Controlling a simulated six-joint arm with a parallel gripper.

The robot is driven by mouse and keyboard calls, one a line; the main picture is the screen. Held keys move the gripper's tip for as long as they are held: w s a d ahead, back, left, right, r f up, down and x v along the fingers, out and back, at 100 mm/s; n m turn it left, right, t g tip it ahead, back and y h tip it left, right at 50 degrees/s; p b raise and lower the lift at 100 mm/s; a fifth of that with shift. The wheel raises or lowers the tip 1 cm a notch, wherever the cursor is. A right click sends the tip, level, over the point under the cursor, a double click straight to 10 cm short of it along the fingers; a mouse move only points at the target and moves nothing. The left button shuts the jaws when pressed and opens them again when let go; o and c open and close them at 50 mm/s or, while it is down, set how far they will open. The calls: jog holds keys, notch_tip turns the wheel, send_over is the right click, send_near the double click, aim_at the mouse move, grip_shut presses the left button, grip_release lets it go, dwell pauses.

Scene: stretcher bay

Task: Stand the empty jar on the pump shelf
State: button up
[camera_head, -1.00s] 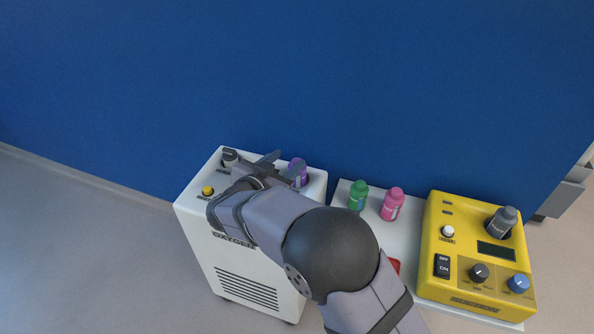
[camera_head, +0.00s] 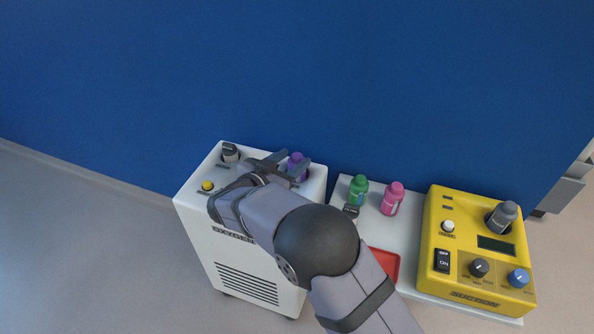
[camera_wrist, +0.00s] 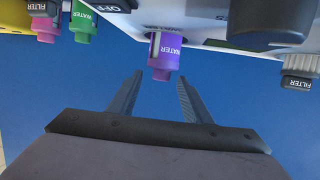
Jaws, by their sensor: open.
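A purple jar (camera_head: 296,168) labelled WATER stands at the back right corner of the white oxygen unit (camera_head: 215,193). My gripper (camera_head: 293,160) is open and close to this jar. In the wrist view the purple jar (camera_wrist: 163,58) appears upside down, just beyond the gap between my open fingertips (camera_wrist: 158,82), with nothing held. A green jar (camera_head: 358,188) and a pink jar (camera_head: 392,199) stand on the white shelf (camera_head: 405,235) to the right. I cannot tell which jar is empty.
A red tray (camera_head: 386,264) lies on the shelf's front part. A grey filter jar (camera_head: 230,153) sits on the oxygen unit's back left.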

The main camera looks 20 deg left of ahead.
aim_at(296, 157)
jog(key=shift+x, duration=1.7)
jog(key=shift+a, duration=0.1)
jog(key=shift+c, duration=0.7)
grip_shut()
notch_tip(296, 157, up, 10)
jog(key=shift+r+p, duration=0.1)
jog(key=shift+p, duration=0.95)
